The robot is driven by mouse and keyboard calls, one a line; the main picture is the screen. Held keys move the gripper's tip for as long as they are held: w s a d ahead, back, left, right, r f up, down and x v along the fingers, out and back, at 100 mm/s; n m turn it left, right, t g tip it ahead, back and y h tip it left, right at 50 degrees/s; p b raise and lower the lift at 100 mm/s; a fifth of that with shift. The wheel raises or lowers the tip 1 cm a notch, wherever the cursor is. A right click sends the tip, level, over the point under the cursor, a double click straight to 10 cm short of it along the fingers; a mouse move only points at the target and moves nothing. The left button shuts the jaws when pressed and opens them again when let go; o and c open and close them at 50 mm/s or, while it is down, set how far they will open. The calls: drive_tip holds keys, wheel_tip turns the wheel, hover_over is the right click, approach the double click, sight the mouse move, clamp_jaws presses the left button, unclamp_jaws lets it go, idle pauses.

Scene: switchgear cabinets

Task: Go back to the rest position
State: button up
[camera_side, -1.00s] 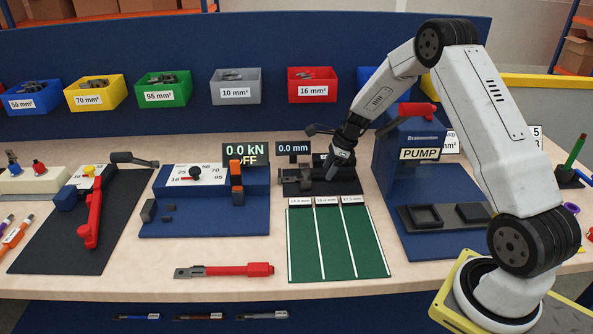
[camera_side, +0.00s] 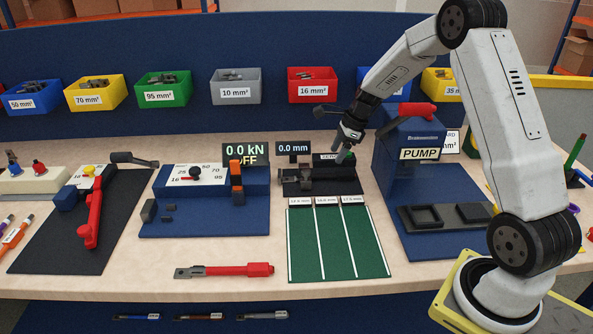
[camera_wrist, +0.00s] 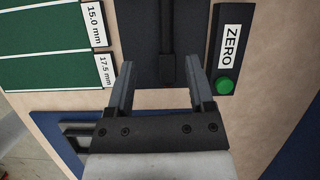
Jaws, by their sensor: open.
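My gripper (camera_side: 345,155) is above the right end of the dark measuring device (camera_side: 310,182) on the table, beside the blue pump unit (camera_side: 420,185). In the wrist view my gripper (camera_wrist: 168,85) has its two fingers apart with nothing between them. The dark device (camera_wrist: 165,40) shows beyond the fingers, with a green button (camera_wrist: 225,86) under a ZERO label to the right. Whether a fingertip touches the device cannot be told from the side view.
The green mat (camera_side: 335,245) with marked lanes lies in front of the device. A red-handled tool (camera_side: 235,270) lies left of it. The blue press (camera_side: 205,200) stands further left. Coloured bins (camera_side: 235,87) hang on the blue back panel. Open space is above the table.

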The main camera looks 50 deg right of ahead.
drive_tip(key=s+a+r+n+h, duration=0.2)
drive_tip(key=s+a+n+h, duration=0.1)
drive_tip(key=s+a+n, duration=1.5)
drive_tip(key=a+n, duration=0.2)
drive_tip(key=n, duration=0.6)
drive_tip(key=shift+a+g, duration=0.3)
drive_tip(key=shift+r, duration=0.1)
drive_tip(key=shift+c, duration=0.2)
